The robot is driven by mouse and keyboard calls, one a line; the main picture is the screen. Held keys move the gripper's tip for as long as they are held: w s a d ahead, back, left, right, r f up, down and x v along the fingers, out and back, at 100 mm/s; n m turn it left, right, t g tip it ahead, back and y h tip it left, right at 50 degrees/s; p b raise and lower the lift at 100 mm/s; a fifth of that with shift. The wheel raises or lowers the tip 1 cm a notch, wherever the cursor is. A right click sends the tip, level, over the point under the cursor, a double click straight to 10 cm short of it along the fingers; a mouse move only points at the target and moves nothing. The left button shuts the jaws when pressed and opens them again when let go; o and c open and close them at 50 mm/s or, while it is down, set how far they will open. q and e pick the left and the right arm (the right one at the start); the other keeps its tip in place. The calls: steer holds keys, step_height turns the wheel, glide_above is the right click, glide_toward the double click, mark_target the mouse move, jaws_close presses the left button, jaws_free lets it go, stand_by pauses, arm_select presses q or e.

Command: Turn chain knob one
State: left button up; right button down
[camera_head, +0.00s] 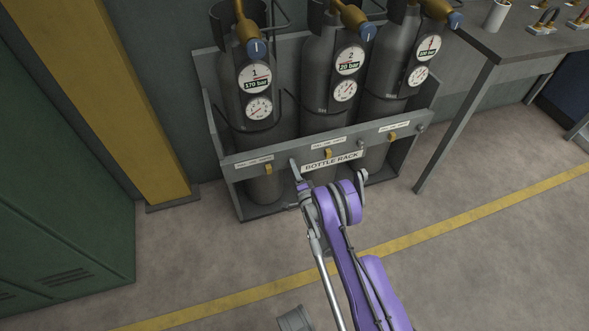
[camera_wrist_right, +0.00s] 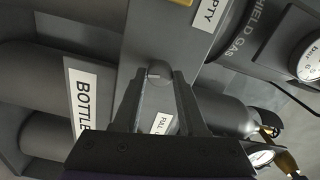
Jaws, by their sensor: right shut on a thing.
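My right gripper (camera_head: 296,170) is at the front bar of the bottle rack (camera_head: 238,161), left of the BOTTLE RACK sign. Bottle one (camera_head: 240,95) stands in the left bay, with a round gauge (camera_head: 254,75) marked 1 and 170 bar. My left gripper is not in view.
Bottle two (camera_head: 318,80) and a third bottle (camera_head: 385,70) stand to the right. Yellow markers (camera_head: 268,169) sit along the bar. A yellow post (camera_head: 120,90) and green lockers (camera_head: 60,190) are left, a workbench (camera_head: 510,45) right. The floor in front is mostly open.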

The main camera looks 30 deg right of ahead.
steer(key=shift+m, duration=0.4)
steer(key=shift+c, duration=2.2)
jaws_free()
